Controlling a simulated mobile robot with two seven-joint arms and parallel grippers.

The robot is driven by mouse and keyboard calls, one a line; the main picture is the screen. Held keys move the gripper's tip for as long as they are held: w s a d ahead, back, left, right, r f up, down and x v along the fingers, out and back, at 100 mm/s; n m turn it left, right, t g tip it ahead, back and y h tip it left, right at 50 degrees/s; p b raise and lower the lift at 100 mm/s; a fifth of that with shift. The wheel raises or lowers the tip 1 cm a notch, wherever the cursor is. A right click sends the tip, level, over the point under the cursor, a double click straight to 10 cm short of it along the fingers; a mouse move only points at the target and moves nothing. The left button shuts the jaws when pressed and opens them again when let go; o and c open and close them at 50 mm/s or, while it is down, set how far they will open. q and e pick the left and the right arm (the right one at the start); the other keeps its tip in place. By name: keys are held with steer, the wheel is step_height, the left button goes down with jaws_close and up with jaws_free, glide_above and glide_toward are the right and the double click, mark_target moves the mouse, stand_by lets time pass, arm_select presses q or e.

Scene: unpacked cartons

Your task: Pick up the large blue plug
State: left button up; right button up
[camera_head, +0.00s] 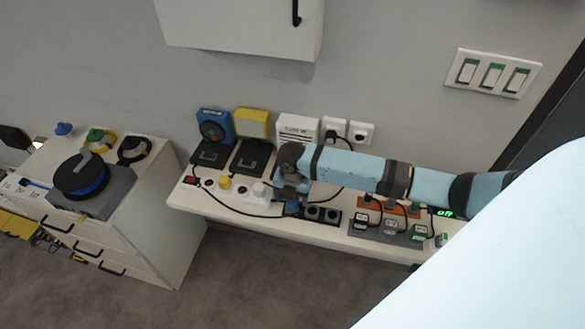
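A blue plug-like object (63,128) sits at the back left on top of the white drawer cabinet. My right gripper (291,199) reaches in from the right and points down over the white shelf, beside the black sockets. The fingers are small and partly hidden by the wrist. My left gripper is not in view.
The shelf (215,208) carries a blue device (213,127), a yellow device (253,122), sockets, cables and several small plugs. The cabinet (150,225) holds a dark cable reel (80,177) and coiled cables. A white wall box (240,28) hangs above.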

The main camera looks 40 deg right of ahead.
steer(key=shift+f, duration=1.25)
steer(key=c, duration=1.2)
steer(key=shift+r, duration=0.1)
step_height(320, 180, up, 20)
steer(key=shift+f+b, duration=0.1)
steer(key=shift+b, duration=0.3)
